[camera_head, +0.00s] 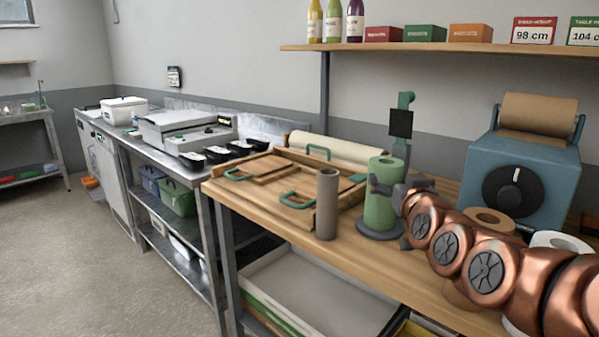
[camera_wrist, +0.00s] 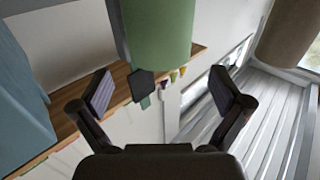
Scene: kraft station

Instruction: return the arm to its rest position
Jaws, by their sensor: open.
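My gripper (camera_head: 388,190) is at the end of my copper-coloured arm, over the wooden bench, beside the green roll (camera_head: 381,195). The roll stands upright on a dark round base. In the wrist view my gripper (camera_wrist: 160,95) has its two dark fingers wide apart. The green roll (camera_wrist: 158,30) shows beyond them, at the top of that picture. I cannot tell from the pictures whether a finger touches it. Nothing is held between the fingertips.
A brown cardboard tube (camera_head: 327,203) stands left of the green roll. The blue dispenser (camera_head: 522,170) and a brown roll (camera_head: 490,222) are close to my arm. Wooden frames with green handles (camera_head: 297,200) lie on the bench. A shelf (camera_head: 430,47) hangs above. The floor (camera_head: 80,260) at left is clear.

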